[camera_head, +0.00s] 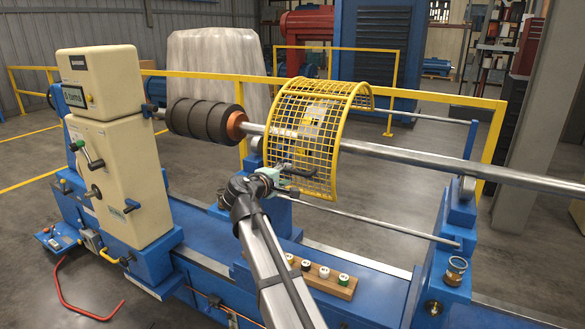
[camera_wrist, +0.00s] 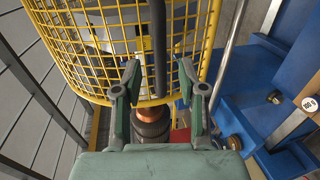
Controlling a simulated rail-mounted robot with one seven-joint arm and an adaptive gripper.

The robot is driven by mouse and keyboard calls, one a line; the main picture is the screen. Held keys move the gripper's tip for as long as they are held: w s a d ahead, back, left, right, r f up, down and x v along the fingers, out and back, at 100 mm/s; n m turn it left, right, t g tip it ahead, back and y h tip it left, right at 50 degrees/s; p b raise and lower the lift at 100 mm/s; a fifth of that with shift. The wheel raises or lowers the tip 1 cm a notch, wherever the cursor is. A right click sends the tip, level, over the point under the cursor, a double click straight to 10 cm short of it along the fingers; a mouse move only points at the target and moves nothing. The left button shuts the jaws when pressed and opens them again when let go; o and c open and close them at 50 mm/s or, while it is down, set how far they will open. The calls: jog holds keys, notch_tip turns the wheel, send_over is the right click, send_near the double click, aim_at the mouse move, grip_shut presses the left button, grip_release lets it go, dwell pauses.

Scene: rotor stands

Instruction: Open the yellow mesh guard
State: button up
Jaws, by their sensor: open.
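The yellow mesh guard (camera_head: 308,115) is a curved grid panel that arches over the steel shaft. Its lower front edge hangs in front of the shaft. My gripper (camera_head: 288,180) is at the guard's lower left front. In the wrist view my gripper (camera_wrist: 160,88) has its two green fingers spread apart, with the guard's yellow mesh (camera_wrist: 105,35) just ahead. A dark bar (camera_wrist: 158,45) runs between the fingers in front of the mesh; I cannot tell whether they touch it. Part of the guard's lower edge is hidden by my gripper.
The steel shaft (camera_head: 410,158) runs right from a black ribbed rotor (camera_head: 203,119). A cream machine head (camera_head: 110,130) stands at left. A thin rod (camera_head: 375,223) crosses below the guard. A wooden block with several knobs (camera_head: 323,278) sits on the blue bed.

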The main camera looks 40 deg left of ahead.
aim_at(292, 172)
jog(key=shift+p+x, duration=0.65)
jog(key=shift+x, duration=1.95)
jog(key=shift+c, duration=0.3)
grip_shut()
